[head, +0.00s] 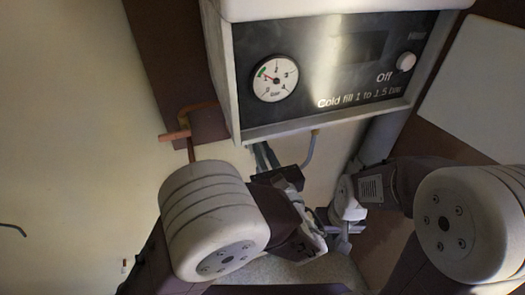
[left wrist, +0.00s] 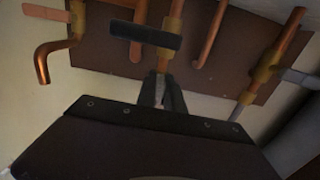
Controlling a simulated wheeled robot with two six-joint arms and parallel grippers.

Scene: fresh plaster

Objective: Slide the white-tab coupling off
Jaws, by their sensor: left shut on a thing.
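My left gripper (head: 266,158) reaches up under the boiler casing in the head view. In the left wrist view its two dark fingers (left wrist: 162,92) are close together below a copper pipe. They are shut on a small pale fitting (left wrist: 161,87), mostly hidden between them. I cannot make out a white tab, so I cannot tell whether this is the coupling. My right gripper (head: 341,236) is lower and to the right, apart from the boiler; its finger opening is unclear.
The boiler panel (head: 350,70) with a pressure gauge (head: 275,78) is above. A grey hose (head: 309,150) hangs beneath it. In the left wrist view, a dark lever (left wrist: 146,36) and copper pipes (left wrist: 210,35) with brass fittings (left wrist: 247,97) stand close around my left fingers.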

